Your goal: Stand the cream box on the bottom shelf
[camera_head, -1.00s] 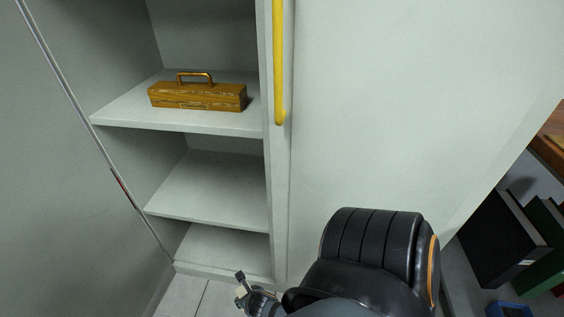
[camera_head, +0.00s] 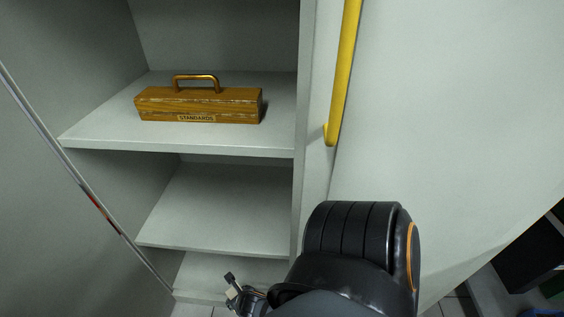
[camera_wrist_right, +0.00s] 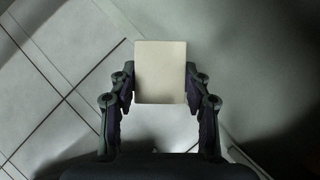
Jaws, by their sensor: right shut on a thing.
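The cream box (camera_wrist_right: 160,72) is between the fingers of my right gripper (camera_wrist_right: 160,85) in the right wrist view, and both fingers press on its sides. Tiled floor shows beyond it. In the head view my right gripper (camera_head: 238,293) is low in the picture, in front of the cabinet's lowest part, mostly hidden by my own arm. The bottom shelf (camera_head: 225,270) is a pale board at the foot of the open cabinet, partly cut off from view by the shelf above. It looks empty where it shows. My left gripper is not in view.
A wooden box marked STANDARDS (camera_head: 198,106) with a brass handle stands on the upper shelf (camera_head: 110,132). The middle shelf (camera_head: 215,210) is bare. A yellow door handle (camera_head: 343,75) sticks out right of the opening. Dark objects (camera_head: 530,250) lie at far right.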

